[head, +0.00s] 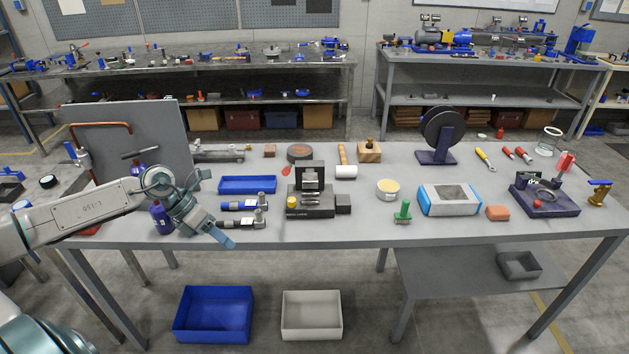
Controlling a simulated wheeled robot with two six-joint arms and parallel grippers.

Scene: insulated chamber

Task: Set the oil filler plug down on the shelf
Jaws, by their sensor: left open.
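My left gripper (226,236) is open at the front left edge of the workbench, in front of two blue-and-grey cylindrical tools. I see nothing between its fingers, though they are small and partly turned away. I cannot tell for sure which thing is the oil filler plug. A green T-shaped piece (403,211) stands upright near the bench's front edge, well to the right of the gripper. A grey lower shelf (450,275) sits under the right half of the bench. My right gripper is out of view.
The workbench (340,232) carries a blue tray (247,185), a black fixture (310,200), a blue-and-white box (449,199) and a black reel (441,130). A blue bin (213,338) and a white bin (311,334) are on the floor. A grey bin (519,265) sits on the lower shelf.

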